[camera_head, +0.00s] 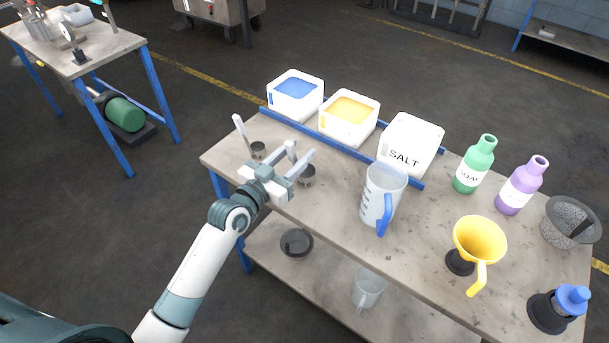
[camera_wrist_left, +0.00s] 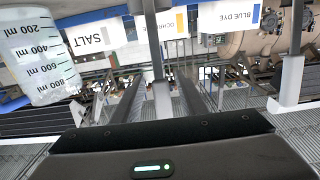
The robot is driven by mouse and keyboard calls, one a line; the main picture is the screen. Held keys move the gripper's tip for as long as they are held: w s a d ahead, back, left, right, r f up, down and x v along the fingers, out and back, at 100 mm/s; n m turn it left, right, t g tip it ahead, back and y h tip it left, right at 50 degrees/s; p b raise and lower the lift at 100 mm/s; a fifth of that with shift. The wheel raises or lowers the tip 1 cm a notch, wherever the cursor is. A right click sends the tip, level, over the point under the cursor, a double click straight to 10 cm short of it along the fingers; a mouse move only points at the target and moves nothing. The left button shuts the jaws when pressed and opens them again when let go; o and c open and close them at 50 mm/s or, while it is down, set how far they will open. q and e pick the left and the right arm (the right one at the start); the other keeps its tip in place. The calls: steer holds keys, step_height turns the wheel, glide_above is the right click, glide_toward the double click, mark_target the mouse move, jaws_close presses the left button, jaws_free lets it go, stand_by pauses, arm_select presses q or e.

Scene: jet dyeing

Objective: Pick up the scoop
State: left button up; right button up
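Two small metal scoops with pale upright handles stand on the table. The left scoop (camera_head: 258,150) is near the blue-dye box, and its handle also shows at the right of the left wrist view (camera_wrist_left: 291,75). The other scoop (camera_head: 307,179) is partly hidden by my left gripper (camera_head: 288,162). Its handle (camera_wrist_left: 161,98) stands between the two fingers in the left wrist view. The fingers are apart, and I see no clear contact with the handle. My right gripper is not in view.
Behind are the blue-dye box (camera_head: 295,103), ochre box (camera_head: 347,125) and salt box (camera_head: 411,152), along a blue rail. A measuring jug (camera_head: 376,197) stands right of my gripper. A yellow funnel (camera_head: 480,240), green bottle (camera_head: 474,170) and purple bottle (camera_head: 516,193) stand further right.

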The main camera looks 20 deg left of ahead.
arm_select(q)
steer(key=shift+f+p+x, duration=0.2)
steer(key=shift+p+x, duration=0.2)
steer(key=shift+x, duration=1.1)
steer(key=shift+a, duration=0.1)
jaws_close()
